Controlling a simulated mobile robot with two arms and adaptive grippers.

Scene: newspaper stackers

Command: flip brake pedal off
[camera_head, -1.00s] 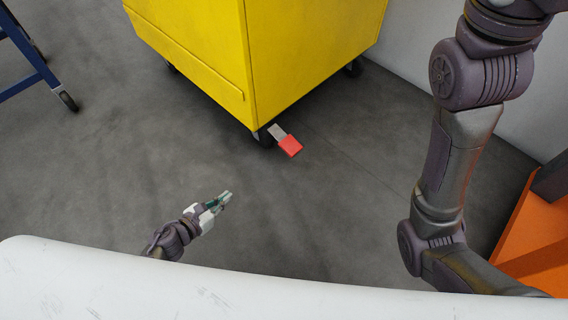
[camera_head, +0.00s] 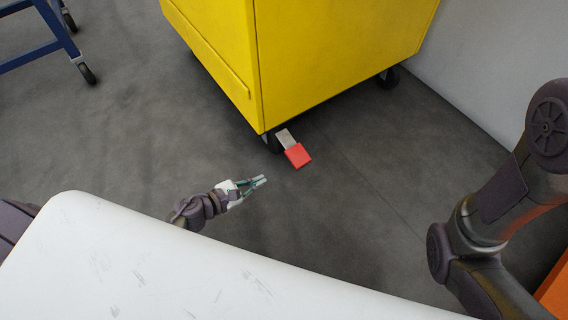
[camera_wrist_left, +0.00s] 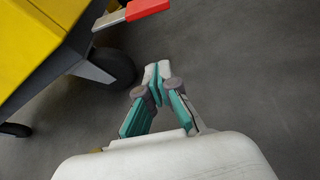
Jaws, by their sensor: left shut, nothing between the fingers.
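The brake pedal is a red plate (camera_head: 298,155) on a grey metal arm at the near bottom corner of the yellow cart (camera_head: 300,60), beside a dark caster. In the left wrist view the red pedal (camera_wrist_left: 147,9) shows at the top, above and left of the fingertips, with the caster (camera_wrist_left: 112,68) below it. My left gripper (camera_head: 262,180) is low over the floor, to the left of and nearer than the pedal, apart from it. In the left wrist view its fingers (camera_wrist_left: 157,72) are closed together and empty. My right gripper is out of view; only my right arm shows.
A blue wheeled frame (camera_head: 50,45) stands at the upper left. A white wall (camera_head: 490,70) runs along the right behind the cart. An orange object (camera_head: 556,292) is at the lower right edge. The grey floor around the pedal is clear.

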